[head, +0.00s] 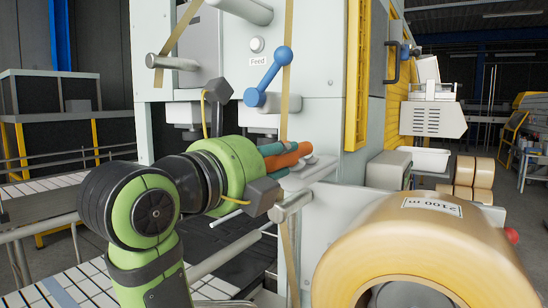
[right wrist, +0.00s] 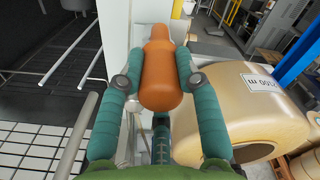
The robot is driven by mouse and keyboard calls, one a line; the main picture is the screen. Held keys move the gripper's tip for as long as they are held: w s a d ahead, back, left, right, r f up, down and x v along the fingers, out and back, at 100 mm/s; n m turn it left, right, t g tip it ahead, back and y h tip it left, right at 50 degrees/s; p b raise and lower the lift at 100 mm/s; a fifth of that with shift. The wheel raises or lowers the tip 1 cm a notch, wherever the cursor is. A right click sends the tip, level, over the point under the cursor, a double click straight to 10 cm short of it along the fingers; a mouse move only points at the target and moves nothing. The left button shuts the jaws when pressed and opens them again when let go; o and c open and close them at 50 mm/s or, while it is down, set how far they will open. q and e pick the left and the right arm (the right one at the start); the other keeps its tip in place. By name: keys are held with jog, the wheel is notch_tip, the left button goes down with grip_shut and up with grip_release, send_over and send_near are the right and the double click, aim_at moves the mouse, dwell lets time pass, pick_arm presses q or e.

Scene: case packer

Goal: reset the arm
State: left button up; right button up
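My right gripper (head: 282,158) has teal fingers and reaches in front of the white machine. In the right wrist view its fingers (right wrist: 159,68) close on both sides of an orange rounded part (right wrist: 162,80) and appear to touch it. The orange part (head: 290,158) also shows between the fingers in the head view; its far end and any mounting are hidden. A blue arm (head: 268,75) with a ball at each end slants on the machine face, above and apart from the gripper. My left gripper is out of view.
A large tan tape roll (head: 425,258) stands at the front right, close to my right gripper. A tan tape strip runs down past the blue arm to a grey roller (head: 292,197). A "Feed" label (head: 258,62) sits on the machine (head: 320,115). A conveyor (head: 70,280) lies left.

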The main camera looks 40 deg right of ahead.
jog(key=o, duration=1.3)
jog(key=shift+c, duration=0.2)
jog(key=shift+a, duration=0.1)
jog(key=p+v, duration=0.1)
jog(key=v, duration=0.9)
